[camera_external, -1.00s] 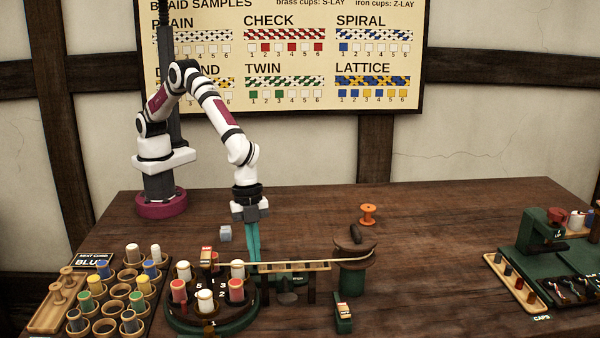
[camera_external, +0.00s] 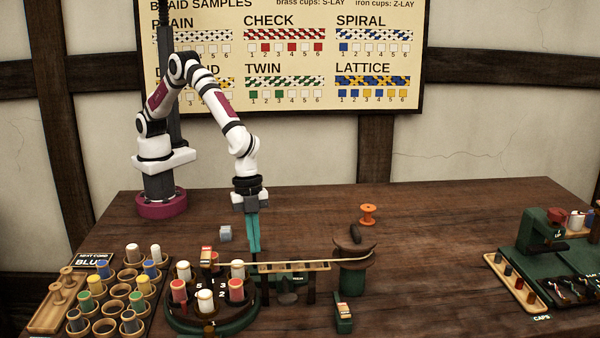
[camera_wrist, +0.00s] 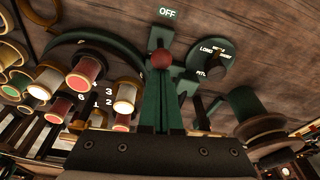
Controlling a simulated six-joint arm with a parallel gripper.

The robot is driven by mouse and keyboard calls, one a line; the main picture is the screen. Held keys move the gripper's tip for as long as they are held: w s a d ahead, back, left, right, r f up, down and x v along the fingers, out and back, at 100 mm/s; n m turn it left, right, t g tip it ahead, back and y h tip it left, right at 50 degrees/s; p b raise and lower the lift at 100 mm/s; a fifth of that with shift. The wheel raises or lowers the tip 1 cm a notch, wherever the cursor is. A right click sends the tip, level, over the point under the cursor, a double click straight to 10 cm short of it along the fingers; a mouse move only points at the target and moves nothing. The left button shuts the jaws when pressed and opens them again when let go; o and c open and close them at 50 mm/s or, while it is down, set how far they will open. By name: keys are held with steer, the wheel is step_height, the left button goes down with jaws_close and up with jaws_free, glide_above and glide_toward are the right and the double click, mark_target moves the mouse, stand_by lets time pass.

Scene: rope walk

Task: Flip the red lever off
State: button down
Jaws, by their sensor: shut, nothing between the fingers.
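The lever's red ball knob (camera_wrist: 161,59) shows in the wrist view, just beyond my fingertips and a little below a sign reading OFF (camera_wrist: 167,12). A dark green lever housing (camera_wrist: 160,37) stands behind the knob. My gripper (camera_wrist: 162,84) has its two teal fingers shut and empty, with the tips close to the knob; I cannot tell whether they touch. In the external view my gripper (camera_external: 254,249) points down behind the round green braiding stand (camera_external: 205,327). The lever is not clear in that view.
A dial (camera_wrist: 213,65) is right of the lever. Bobbins, among them a red-topped one (camera_external: 236,290), stand on the round stand. A wooden rail (camera_external: 290,267) runs right to a winding drum (camera_external: 353,265). The table behind and right of the drum is mostly clear.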

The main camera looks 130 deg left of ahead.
steer(key=shift+s+a+r, duration=0.1)
steer(key=shift+s+a, duration=0.45)
steer(key=shift+a, duration=0.05)
steer(key=shift+s+a+f, duration=0.25)
steer(key=shift+s+a, duration=0.45)
steer(key=shift+s, duration=0.05)
steer(key=shift+f, duration=0.1)
steer(key=w+d+r, duration=0.2)
steer(key=w+r, duration=0.2)
steer(key=s+a+r, duration=0.4)
steer(key=s+r, duration=0.1)
steer(key=s, duration=0.1)
steer(key=shift+a+r, duration=0.2)
steer(key=shift+a, duration=0.15)
